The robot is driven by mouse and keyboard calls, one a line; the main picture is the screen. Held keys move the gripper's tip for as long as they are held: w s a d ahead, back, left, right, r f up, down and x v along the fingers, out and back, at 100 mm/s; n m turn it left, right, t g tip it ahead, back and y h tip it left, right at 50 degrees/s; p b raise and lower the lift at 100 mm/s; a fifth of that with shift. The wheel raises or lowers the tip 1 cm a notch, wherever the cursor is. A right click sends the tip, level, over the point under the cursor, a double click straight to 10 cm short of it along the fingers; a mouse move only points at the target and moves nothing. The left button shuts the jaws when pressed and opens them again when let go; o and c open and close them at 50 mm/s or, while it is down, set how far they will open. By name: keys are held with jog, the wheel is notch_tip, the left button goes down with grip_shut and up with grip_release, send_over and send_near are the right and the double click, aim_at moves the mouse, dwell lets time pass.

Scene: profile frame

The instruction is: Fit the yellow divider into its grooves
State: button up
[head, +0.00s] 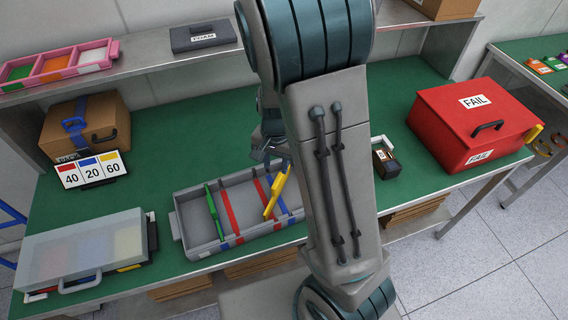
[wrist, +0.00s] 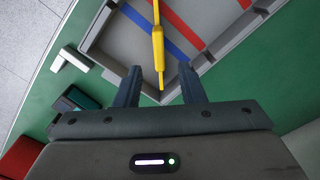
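The yellow divider (head: 275,193) stands out above the right half of the grey tray (head: 202,252). It is askew to the red and blue stripes on the tray floor. In the wrist view the divider (wrist: 158,45) runs away from me, its near end between my fingers. My gripper (wrist: 159,72) is open, with a visible gap between the divider and each finger. In the head view my gripper (head: 268,152) is just behind the tray's far side, partly hidden by my arm. Whether the divider's lower edge touches the grooves cannot be seen.
A green divider (head: 214,210) stands in the tray's left part. A clear-lidded case (head: 80,245) lies left, a number sign (head: 92,170) behind it. A red FAIL box (head: 470,120) and a small dark box (head: 386,163) stand right. The green bench behind the tray is partly free.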

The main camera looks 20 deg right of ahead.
jog(key=s+r+n+t, duration=0.2)
jog(key=s+r+n, duration=0.2)
jog(key=s+r, duration=0.3)
jog(key=s+r+n+t, duration=0.1)
jog(key=s+r+n, duration=0.2)
jog(key=s+r, duration=0.4)
notch_tip(320, 180, up, 4)
jog(key=shift+d+r+n+t, duration=0.15)
jog(key=shift+r+n+t, duration=0.1)
jog(key=shift+n+t, duration=0.15)
jog(key=shift+s, duration=0.15)
